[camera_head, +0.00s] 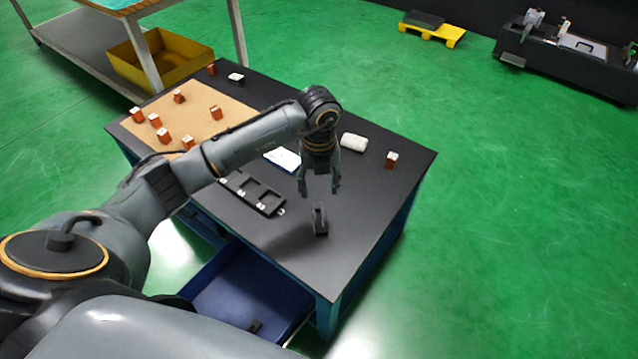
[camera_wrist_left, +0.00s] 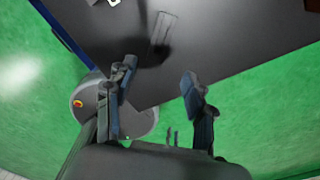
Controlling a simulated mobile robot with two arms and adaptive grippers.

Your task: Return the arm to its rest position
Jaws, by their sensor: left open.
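My left arm (camera_head: 240,145) reaches in from the left over the black-topped table (camera_head: 370,215). My left gripper (camera_head: 319,187) points down above the table, open and empty. A small dark upright part (camera_head: 320,220) stands on the table just below the fingertips, apart from them. In the left wrist view the gripper's two fingers (camera_wrist_left: 158,95) are spread with nothing between them. The dark part (camera_wrist_left: 162,30) shows beyond them on the tabletop, with a shadow beside it. My right gripper is not in view.
A black slotted holder (camera_head: 252,193) lies left of the gripper. Several orange blocks sit on a brown mat (camera_head: 205,107). An open blue drawer (camera_head: 245,290) juts out below the table.

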